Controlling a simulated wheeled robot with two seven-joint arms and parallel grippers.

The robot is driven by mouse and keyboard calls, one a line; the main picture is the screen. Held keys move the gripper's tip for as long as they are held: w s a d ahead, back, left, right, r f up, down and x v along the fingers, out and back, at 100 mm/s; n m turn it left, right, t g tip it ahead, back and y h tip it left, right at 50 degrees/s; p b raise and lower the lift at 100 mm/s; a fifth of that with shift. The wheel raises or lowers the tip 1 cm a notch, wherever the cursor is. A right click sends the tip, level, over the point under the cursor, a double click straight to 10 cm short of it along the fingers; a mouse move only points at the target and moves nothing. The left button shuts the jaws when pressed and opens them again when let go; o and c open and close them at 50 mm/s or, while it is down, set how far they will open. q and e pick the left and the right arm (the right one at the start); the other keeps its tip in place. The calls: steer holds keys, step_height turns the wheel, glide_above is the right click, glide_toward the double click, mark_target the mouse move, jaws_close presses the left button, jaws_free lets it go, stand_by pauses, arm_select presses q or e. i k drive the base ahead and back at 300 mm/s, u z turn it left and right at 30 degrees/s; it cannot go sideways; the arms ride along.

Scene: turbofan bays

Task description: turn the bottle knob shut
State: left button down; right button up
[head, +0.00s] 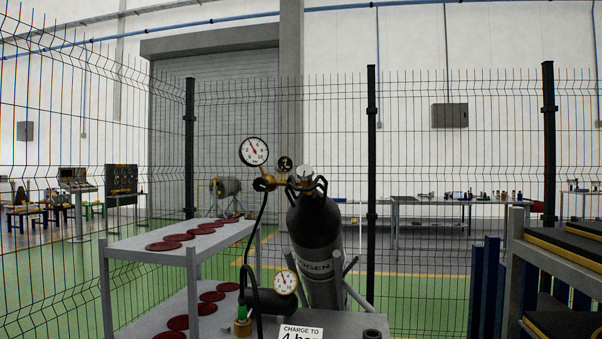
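A dark gas bottle (313,228) with a grey lower body and partly readable lettering stands tilted at the centre. A small pale knob (304,172) sits on top of its brass valve (305,186), between curved black guard pieces. Whether the knob is open or shut cannot be told. A white dial gauge (254,151) and a smaller dark gauge (285,164) sit on the brass regulator (264,184) left of the knob. A black hose (257,235) runs down from there. Neither of my grippers is in view.
A lower gauge (286,282) sits by a black cylinder (268,302). A sign (301,333) reads "CHARGE TO 4 bar", partly cut off. A grey shelf (150,256) with red discs stands left, another rack (515,260) right. A wire fence (450,150) closes the back.

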mark_target(304, 172)
steer(key=u, duration=1.5)
steer(key=i, duration=1.05)
steer(key=z, duration=0.3)
